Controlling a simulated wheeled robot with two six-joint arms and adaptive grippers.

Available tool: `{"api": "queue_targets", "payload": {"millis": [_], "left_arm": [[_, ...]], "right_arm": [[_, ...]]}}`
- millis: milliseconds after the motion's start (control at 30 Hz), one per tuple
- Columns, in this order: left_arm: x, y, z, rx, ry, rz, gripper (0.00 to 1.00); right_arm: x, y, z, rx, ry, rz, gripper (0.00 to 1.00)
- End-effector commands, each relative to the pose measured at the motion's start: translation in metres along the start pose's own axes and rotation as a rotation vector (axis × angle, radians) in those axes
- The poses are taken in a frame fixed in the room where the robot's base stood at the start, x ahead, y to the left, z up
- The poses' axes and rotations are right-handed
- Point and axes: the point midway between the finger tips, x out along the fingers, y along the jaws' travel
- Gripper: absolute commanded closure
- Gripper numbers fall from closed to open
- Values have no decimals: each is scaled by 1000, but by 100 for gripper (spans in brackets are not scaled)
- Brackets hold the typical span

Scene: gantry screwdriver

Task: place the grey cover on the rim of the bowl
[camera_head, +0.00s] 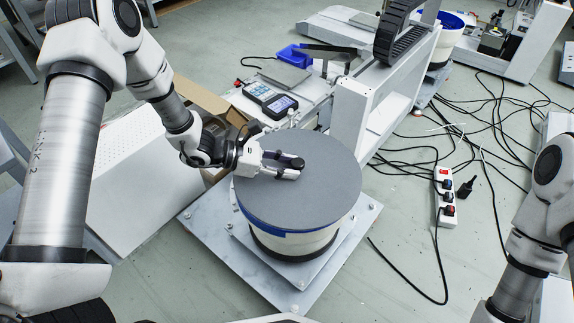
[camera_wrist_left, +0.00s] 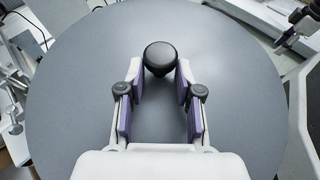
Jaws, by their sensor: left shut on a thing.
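The grey cover (camera_head: 325,188) is a flat round disc lying level over the bowl (camera_head: 290,243), a white round vessel with a blue band under its edge. The cover hides the bowl's opening and most of its rim; I cannot tell whether a thin gap remains between them. My left gripper (camera_head: 293,167) reaches in from the left above the cover's upper left part. In the left wrist view, its fingers are shut on the cover's black knob (camera_wrist_left: 160,57), with the disc filling the background. My right arm shows at the right edge, but its gripper is out of view.
The bowl stands on a grey base plate (camera_head: 205,228). A cardboard box (camera_head: 200,97) sits at left. A power strip (camera_head: 446,198) and loose black cables cover the floor at right.

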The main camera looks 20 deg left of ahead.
Motion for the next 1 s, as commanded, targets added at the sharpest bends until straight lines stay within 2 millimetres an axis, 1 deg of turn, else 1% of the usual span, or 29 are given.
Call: {"api": "queue_targets", "payload": {"millis": [200, 233, 300, 567, 667, 733, 767, 867, 1000], "left_arm": [[3, 0, -7, 1, -1, 0, 100], [3, 0, -7, 0, 0, 0, 62], [2, 0, -6, 0, 0, 0, 41], [2, 0, -6, 0, 0, 0, 41], [0, 0, 0, 1, 0, 0, 41], [-4, 0, 11, 1, -1, 1, 41], [-9, 1, 11, -2, -2, 3, 41], [-35, 2, 12, -5, -5, 7, 41], [-74, 2, 13, -4, -5, 8, 41]], "right_arm": [[7, 0, 0, 1, 1, 0, 60], [6, 0, 0, 2, 1, 0, 60], [6, 0, 0, 2, 1, 0, 60], [5, 0, 0, 1, 1, 0, 60], [0, 0, 0, 1, 0, 0, 60], [-10, 0, 0, 0, -1, 0, 60], [-12, 0, 0, -1, -1, 0, 60], [-25, 0, 1, -3, -3, 0, 60], [-46, -1, 2, -8, -5, -1, 60]]}}
